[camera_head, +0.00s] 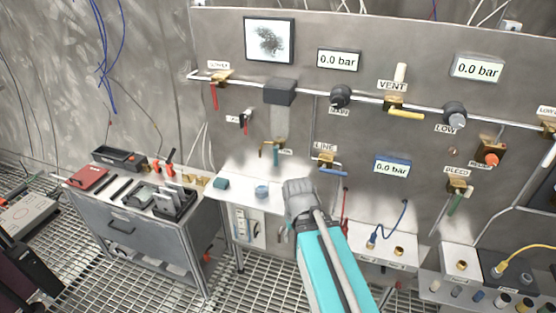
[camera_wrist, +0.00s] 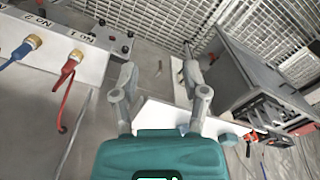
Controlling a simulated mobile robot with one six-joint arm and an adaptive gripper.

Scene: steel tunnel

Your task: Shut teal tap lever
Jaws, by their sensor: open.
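A brass tap (camera_head: 272,144) with a small dark teal-green lever (camera_head: 276,157) is on the wall panel, left of the LINE tap. Another tap, marked BLEED (camera_head: 457,186), has a green lever (camera_head: 455,204) hanging down at a slant. I cannot tell for sure which of the two is the teal one. My gripper (camera_wrist: 158,82) is open and empty in the wrist view, its two fingers spread apart. In the head view my arm's end is below the LINE tap, lower right of the small teal-green lever; its fingertips are hidden there. The wrist view shows neither lever clearly.
Other taps have red (camera_head: 214,97), yellow (camera_head: 406,113) and blue (camera_head: 333,171) levers. A white shelf (camera_head: 240,192) juts out below the panel. A workbench (camera_head: 150,232) stands at left. Blue (camera_wrist: 15,58) and red (camera_wrist: 66,85) cables plug into a white box.

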